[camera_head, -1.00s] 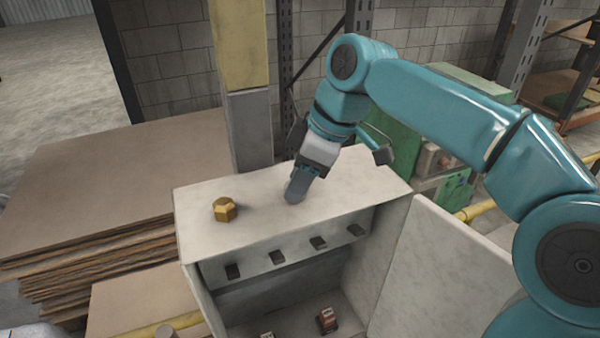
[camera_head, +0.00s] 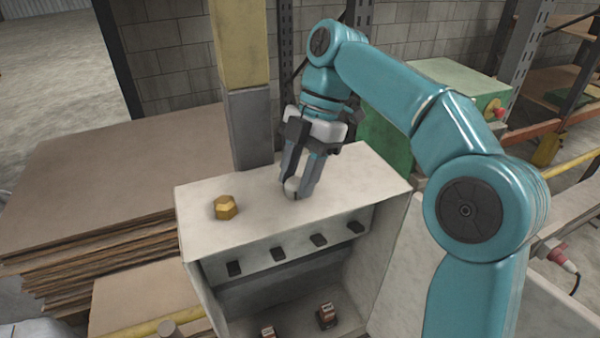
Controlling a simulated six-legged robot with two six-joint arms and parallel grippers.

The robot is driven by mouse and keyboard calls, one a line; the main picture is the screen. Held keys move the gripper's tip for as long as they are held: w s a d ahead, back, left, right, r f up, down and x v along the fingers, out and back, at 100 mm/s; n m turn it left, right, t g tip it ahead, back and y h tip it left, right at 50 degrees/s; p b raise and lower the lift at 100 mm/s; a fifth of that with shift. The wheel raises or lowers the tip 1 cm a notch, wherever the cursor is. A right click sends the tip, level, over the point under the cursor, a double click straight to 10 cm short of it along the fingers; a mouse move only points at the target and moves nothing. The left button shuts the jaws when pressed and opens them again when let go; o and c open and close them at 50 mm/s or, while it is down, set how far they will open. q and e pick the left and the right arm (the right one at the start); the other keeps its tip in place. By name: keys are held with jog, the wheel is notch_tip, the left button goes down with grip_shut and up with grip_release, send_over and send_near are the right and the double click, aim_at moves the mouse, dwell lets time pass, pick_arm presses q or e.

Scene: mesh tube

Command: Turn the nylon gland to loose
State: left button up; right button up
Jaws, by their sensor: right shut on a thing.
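The nylon gland (camera_head: 292,186) is a small pale grey-white fitting on the top face of a light grey enclosure (camera_head: 195,240). My right gripper (camera_head: 296,187) comes down on it from above, slightly tilted, with its dark fingers closed on either side of it. The fingers hide part of the gland, so its thread and base are hard to see. A brass hexagonal gland (camera_head: 225,208) stands on the same top face to the left, apart from the gripper. My left gripper is not in view.
The enclosure is open at the front, with several dark slots (camera_head: 278,255) and small brown-red parts (camera_head: 326,316) inside. A yellow and grey post (camera_head: 252,125) rises behind it. Stacked boards (camera_head: 90,200) lie to the left. A green machine (camera_head: 385,150) stands behind on the right.

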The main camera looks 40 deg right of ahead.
jog(key=shift+w+a+f+n+g+h, duration=0.1)
jog(key=shift+n+g, duration=0.2)
jog(key=shift+n, duration=0.45)
jog(key=shift+s+d+n+g+h, duration=0.1)
jog(key=shift+n+g, duration=0.2)
jog(key=shift+n, duration=0.5)
jog(key=shift+w+a+f+n+g+h, duration=0.1)
jog(key=shift+n+g, duration=0.2)
jog(key=shift+n, duration=0.45)
jog(key=o, duration=1)
jog(key=shift+o, duration=0.2)
jog(key=shift+a+r, duration=0.1)
jog(key=shift+r, duration=0.05)
